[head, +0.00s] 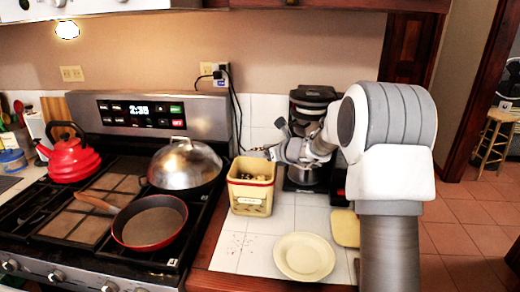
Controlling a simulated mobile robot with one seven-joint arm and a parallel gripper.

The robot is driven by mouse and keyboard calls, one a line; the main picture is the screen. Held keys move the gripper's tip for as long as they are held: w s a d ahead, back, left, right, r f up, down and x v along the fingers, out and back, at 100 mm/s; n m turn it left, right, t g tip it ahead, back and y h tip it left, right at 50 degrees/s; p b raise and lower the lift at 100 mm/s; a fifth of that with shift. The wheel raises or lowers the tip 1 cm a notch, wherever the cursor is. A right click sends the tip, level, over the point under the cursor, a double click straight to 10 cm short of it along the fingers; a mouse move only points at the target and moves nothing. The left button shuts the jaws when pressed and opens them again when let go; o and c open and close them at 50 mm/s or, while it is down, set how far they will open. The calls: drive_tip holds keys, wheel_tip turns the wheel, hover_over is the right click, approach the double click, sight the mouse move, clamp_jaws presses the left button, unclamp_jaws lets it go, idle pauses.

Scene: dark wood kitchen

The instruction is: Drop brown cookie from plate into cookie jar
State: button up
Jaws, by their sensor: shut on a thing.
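The cookie jar (237,195) is a square yellow container with a reddish band, open at the top, standing on the white tiled counter beside the stove. My gripper (257,152) is over the jar's back right, just above its rim. It is shut on the brown cookie, which is too small and dark to make out clearly between the fingers. The pale yellow plate (304,257) lies near the counter's front edge and looks empty.
A black coffee maker (311,105) stands behind my arm. A yellow board (345,228) lies right of the plate, partly behind my arm. The stove to the left holds a domed steel lid (186,162), a frying pan (150,222) and a red kettle (73,159).

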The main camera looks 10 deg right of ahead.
drive_tip(key=shift+f+b, duration=1.5)
drive_tip(key=shift+f, duration=0.9)
drive_tip(key=o, duration=1.3)
drive_tip(key=shift+r, duration=0.1)
drive_tip(key=p+v, duration=0.1)
drive_tip(key=v, duration=1.6)
drive_tip(key=shift+s+r, duration=0.1)
